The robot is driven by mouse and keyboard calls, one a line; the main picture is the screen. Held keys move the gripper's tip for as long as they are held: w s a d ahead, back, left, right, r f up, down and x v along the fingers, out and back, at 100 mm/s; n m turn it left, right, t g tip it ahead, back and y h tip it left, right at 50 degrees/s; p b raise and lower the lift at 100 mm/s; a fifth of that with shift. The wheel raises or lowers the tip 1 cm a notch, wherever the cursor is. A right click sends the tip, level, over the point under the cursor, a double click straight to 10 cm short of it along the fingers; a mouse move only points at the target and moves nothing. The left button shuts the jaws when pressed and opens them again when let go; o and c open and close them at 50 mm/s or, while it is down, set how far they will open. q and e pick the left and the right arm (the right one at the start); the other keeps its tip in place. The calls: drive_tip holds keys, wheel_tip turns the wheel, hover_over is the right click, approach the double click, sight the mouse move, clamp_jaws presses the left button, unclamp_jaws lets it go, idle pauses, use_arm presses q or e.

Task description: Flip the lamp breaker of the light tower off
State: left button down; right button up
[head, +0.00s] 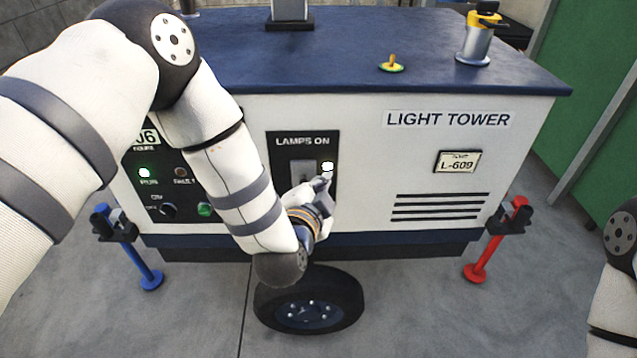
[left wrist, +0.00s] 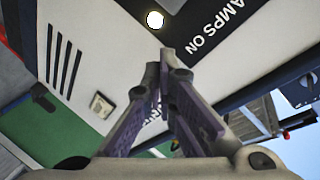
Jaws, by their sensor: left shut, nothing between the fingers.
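The light tower (head: 365,215) is a white cabinet with a dark blue top. Its black "LAMPS ON" panel (head: 275,150) carries the grey lamp breaker (head: 301,168) and a lit white lamp (head: 328,167). The lamp also glows in the left wrist view (left wrist: 154,19). My left gripper (head: 322,183) is shut and empty, at the panel's lower right, just below the lamp. It partly covers the breaker, whose lever position I cannot make out. In the left wrist view the fingertips (left wrist: 167,62) meet near the panel; contact cannot be told. My right gripper is out of view.
A blue jack (head: 150,277), a red jack (head: 476,271) and a wheel (head: 310,300) stand below. The floor at right front is clear.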

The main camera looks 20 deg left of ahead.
sight(304, 180)
use_arm(q)
drive_tip(key=w+a+f+b, duration=0.1)
drive_tip(key=w+a+f, duration=0.2)
drive_tip(key=w, duration=0.3)
drive_tip(key=shift+f, duration=0.7)
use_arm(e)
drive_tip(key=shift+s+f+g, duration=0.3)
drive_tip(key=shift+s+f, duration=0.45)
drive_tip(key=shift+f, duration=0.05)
use_arm(q)
drive_tip(key=shift+s+f, duration=0.1)
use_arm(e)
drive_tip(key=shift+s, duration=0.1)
use_arm(q)
drive_tip(key=shift+s+d+f+t, duration=0.1)
drive_tip(key=shift+s+f+t, duration=0.05)
drive_tip(key=shift+t, duration=0.25)
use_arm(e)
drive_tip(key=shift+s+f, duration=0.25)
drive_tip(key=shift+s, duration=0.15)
